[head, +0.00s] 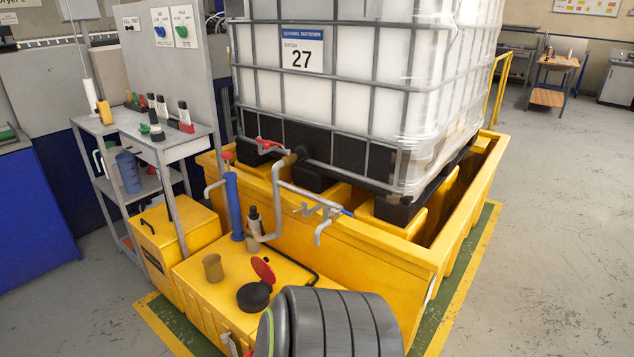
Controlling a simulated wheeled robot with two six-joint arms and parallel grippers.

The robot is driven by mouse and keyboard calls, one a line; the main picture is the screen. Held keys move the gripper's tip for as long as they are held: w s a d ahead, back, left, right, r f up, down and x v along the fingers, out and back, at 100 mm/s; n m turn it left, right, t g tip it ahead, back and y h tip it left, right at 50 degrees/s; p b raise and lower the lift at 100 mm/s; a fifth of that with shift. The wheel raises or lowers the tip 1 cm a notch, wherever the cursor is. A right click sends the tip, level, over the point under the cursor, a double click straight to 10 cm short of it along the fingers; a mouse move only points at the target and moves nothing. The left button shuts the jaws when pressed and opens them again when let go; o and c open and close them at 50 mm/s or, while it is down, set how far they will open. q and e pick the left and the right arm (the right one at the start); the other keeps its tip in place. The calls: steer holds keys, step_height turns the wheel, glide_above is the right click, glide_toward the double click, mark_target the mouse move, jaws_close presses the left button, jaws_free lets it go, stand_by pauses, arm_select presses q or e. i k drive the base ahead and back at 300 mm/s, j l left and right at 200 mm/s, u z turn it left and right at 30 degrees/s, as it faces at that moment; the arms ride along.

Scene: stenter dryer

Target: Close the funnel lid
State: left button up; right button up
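The funnel (254,296) is a small black round piece on the flat yellow top in the lower middle of the head view. Its red lid (263,269) stands open, tilted up steeply at the funnel's back edge. The lid's flat face shows, and the funnel's dark mouth is uncovered.
A tan cup (213,267) stands left of the funnel. A large caged white tank (350,90) sits over the yellow bund (400,250). A grey shelf cart (135,140) stands left.

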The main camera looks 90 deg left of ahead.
mark_target(260, 265)
steer(key=i+u, duration=0.2)
steer(key=u, duration=0.2)
steer(key=i+u, duration=0.25)
steer(key=u, duration=0.15)
steer(key=i+u, duration=0.25)
steer(key=u, duration=0.15)
steer(key=i+l+u, duration=0.15)
steer(key=u, duration=0.25)
steer(key=i+u, duration=0.2)
steer(key=u, duration=0.25)
steer(key=i+l+u, duration=0.1)
steer(key=u, duration=0.4)
steer(key=i+l+u, duration=0.2)
steer(key=u, duration=0.25)
steer(key=i+l+u, duration=0.2)
steer(key=u, duration=0.25)
steer(key=i+l+u, duration=0.2)
steer(key=u, duration=0.2)
steer(key=i+l+u, duration=0.2)
steer(key=l+u, duration=0.15)
steer(key=i+l+u, duration=0.1)
steer(key=l+u, duration=0.3)
